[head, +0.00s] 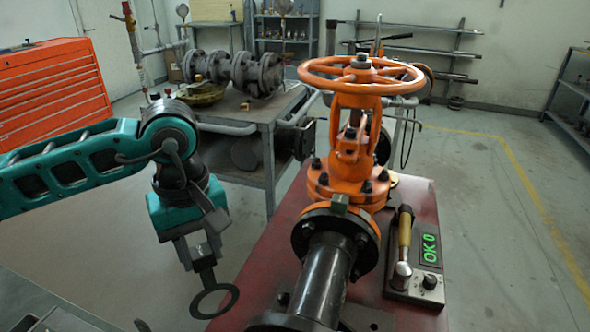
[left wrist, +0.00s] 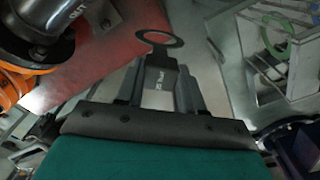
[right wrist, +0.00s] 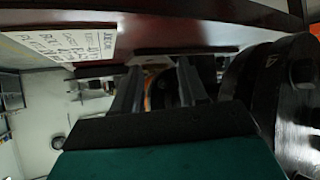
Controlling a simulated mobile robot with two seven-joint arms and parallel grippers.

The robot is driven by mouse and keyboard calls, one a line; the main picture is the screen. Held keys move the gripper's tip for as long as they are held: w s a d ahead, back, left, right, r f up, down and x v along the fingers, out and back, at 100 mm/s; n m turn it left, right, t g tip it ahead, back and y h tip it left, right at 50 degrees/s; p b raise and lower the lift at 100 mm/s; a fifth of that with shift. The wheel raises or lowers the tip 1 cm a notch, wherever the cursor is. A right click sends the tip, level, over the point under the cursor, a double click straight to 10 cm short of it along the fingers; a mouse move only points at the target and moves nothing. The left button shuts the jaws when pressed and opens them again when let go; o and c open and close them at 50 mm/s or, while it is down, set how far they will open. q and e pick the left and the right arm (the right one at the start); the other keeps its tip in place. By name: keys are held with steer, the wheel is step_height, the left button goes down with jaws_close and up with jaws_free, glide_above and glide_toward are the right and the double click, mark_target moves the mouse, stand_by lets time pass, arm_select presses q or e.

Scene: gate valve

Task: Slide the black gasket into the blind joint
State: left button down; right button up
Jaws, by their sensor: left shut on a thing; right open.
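The black gasket (head: 215,302) is a thin flat ring with a straight tab. My left gripper (head: 203,262) is shut on the tab, and the ring hangs free to the left of the black pipe (head: 325,275). In the left wrist view the gasket (left wrist: 160,38) points away from the fingers, its tab lettered. A black flanged joint (head: 335,232) links the pipe to the orange valve (head: 345,150). Another black flange (head: 283,322) is cut off at the bottom; I cannot tell which is the blind joint. My right gripper (right wrist: 160,72) is open and empty beside black flanges (right wrist: 298,95).
The red bench (head: 415,200) carries the valve and a box with a green "OK 0" display (head: 430,250). A rack with a green ring (left wrist: 278,40) shows in the left wrist view. A handwritten sign (right wrist: 60,50) shows in the right wrist view. Floor is clear at right.

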step_height(320, 180, up, 3)
steer(key=p, duration=0.2)
steer(key=shift+w+d+p, duration=0.1)
steer(key=shift+w+p, duration=0.05)
steer(key=shift+p, duration=0.2)
arm_select(q)
steer(key=s+d+r+n+p, duration=0.1)
steer(key=s+d+r+n, duration=0.3)
steer(key=n, duration=0.9)
steer(key=s+d+r+n+p, duration=0.1)
steer(key=s+d+r+n, duration=0.3)
steer(key=d+r+n, duration=0.6)
step_height(320, 180, up, 4)
steer(key=n, duration=0.3)
steer(key=shift+s+d+f+p, duration=0.15)
steer(key=shift+s+d+p, duration=0.1)
steer(key=shift+p, duration=0.15)
arm_select(e)
step_height(320, 180, up, 2)
steer(key=shift+d+r, duration=0.1)
steer(key=shift+r, duration=0.15)
steer(key=shift+f, duration=0.15)
step_height(320, 180, down, 6)
steer(key=b, duration=0.6)
steer(key=shift+f, duration=0.1)
arm_select(q)
step_height(320, 180, down, 6)
steer(key=shift+r, duration=0.1)
arm_select(e)
steer(key=shift+r, duration=0.2)
